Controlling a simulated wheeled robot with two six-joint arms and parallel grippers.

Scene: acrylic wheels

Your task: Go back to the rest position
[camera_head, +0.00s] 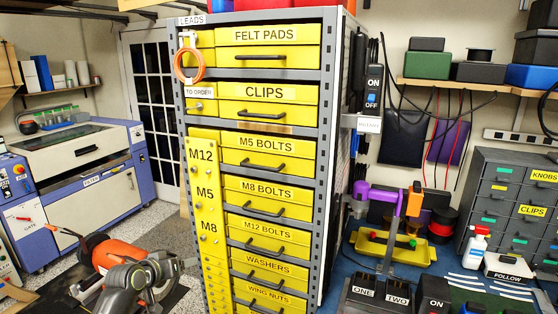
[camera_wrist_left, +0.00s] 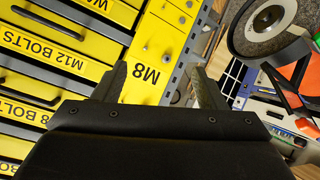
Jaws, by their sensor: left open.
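My left gripper (camera_wrist_left: 161,74) shows in the left wrist view with its two dark fingers spread apart. Nothing is between them. Beyond the fingers are the yellow drawer fronts of the cabinet (camera_wrist_left: 75,62), which appear tilted, with an M8 label seen in the gap. In the head view the grey drawer cabinet (camera_head: 325,150) stands upright in the middle. My right gripper is in neither view.
A blue and white machine (camera_head: 75,165) stands at the left. An orange ring (camera_head: 189,66) hangs on the cabinet. At the right, a blue bench bears a yellow tray (camera_head: 395,250), a purple and orange device (camera_head: 385,196) and dark boxes. Open floor shows left of the cabinet.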

